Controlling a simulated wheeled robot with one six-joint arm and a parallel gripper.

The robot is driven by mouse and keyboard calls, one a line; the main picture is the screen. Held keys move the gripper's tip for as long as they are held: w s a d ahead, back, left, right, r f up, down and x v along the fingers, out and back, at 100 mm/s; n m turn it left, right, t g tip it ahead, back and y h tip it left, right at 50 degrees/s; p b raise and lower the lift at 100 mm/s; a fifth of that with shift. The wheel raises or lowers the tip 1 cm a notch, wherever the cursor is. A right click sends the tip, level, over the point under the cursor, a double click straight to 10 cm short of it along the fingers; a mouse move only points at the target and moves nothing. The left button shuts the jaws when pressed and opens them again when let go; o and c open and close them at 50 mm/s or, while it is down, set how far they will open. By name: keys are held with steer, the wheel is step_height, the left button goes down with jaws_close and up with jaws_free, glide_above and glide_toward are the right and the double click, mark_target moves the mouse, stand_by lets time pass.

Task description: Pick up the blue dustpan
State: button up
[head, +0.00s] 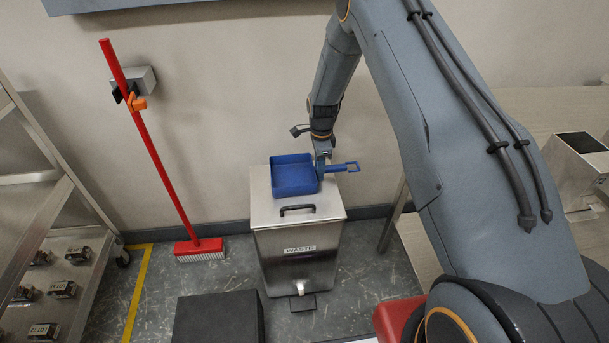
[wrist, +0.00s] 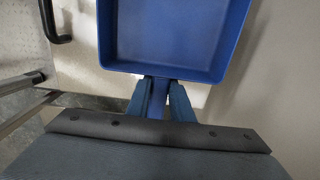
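The blue dustpan (head: 294,177) is at the top of the steel waste bin (head: 297,240), over the back part of its lid. I cannot tell for sure whether it touches the lid. Its handle points right and ends in a loop. In the wrist view the pan (wrist: 175,40) fills the top middle, and its handle runs down between my fingers. My gripper (head: 322,167) comes from above onto the handle close to the pan. In the wrist view my gripper (wrist: 160,90) has a finger against each side of the handle, with no clear gap.
A red broom (head: 160,155) hangs in a wall clip left of the bin. A metal rack (head: 50,215) stands at far left. A dark box (head: 218,318) is on the floor in front. A bench (head: 545,125) is at right. The wall is close behind the bin.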

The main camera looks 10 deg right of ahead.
jaws_close()
step_height(320, 180, up, 10)
steer(key=shift+b, duration=0.4)
steer(key=s+d+n+p, duration=0.1)
steer(key=s+n+p, duration=0.1)
steer(key=s+n, duration=0.7)
steer(key=s+d+n+p, duration=0.1)
steer(key=s+d+n, duration=0.1)
steer(key=s+n, duration=0.7)
steer(key=s, duration=0.4)
steer(key=shift+d+f+p, duration=0.25)
steer(key=shift+p, duration=0.15)
